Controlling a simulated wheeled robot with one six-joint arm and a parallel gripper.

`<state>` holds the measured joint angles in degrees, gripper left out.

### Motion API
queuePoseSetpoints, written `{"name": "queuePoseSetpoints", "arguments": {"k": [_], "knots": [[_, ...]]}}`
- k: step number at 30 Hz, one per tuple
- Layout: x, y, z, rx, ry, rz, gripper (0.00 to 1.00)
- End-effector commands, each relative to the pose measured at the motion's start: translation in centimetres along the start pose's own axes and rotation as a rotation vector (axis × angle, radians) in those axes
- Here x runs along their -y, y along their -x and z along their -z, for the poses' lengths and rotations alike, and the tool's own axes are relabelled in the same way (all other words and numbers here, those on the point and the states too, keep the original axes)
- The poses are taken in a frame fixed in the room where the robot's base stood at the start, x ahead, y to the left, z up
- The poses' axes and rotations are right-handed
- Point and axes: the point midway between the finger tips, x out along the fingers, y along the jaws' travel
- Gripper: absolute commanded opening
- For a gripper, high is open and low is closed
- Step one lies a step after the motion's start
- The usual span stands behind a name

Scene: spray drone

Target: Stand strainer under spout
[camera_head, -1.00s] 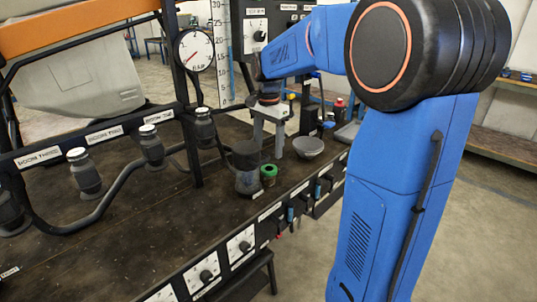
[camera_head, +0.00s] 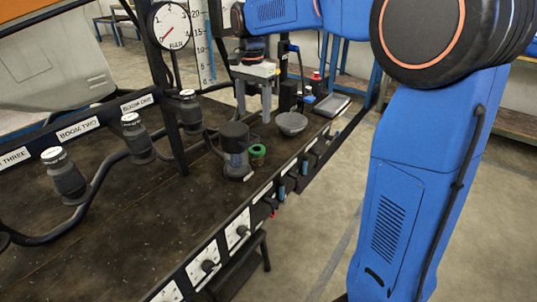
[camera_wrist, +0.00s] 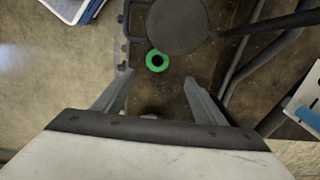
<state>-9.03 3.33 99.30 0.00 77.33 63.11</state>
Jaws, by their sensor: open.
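A small dark piece with a green ring top (camera_head: 257,152) stands upright on the bench, close beside a dark round canister (camera_head: 235,143). In the wrist view the green ring (camera_wrist: 157,61) with its dark centre lies just beyond my fingertips, beside the canister's round top (camera_wrist: 178,24). A grey bowl (camera_head: 291,123) sits to the right on the bench; I cannot tell for sure which piece is the strainer. No spout is clearly identifiable. My gripper (camera_head: 254,117) points down above the bench, behind the green-ringed piece. In the wrist view its fingers (camera_wrist: 159,78) are apart and empty.
A dark pipe with black nozzle bodies (camera_head: 136,138) and boom labels runs along the left. A black upright with a pressure gauge (camera_head: 171,26) stands behind. Small bottles and a grey tray (camera_head: 332,105) are at the far right. The near left bench (camera_head: 110,235) is clear.

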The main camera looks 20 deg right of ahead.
Motion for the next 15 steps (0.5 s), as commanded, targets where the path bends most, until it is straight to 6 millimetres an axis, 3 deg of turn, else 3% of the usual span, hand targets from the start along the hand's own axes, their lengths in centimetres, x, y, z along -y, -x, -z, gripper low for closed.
{"name": "queuePoseSetpoints", "arguments": {"k": [5, 15], "knots": [[0.0, -2.1, -0.1, 0.002, 0.002, -0.003, 0.65], [-0.1, -8.1, -0.1, 0.002, 0.001, -0.003, 0.65]]}}
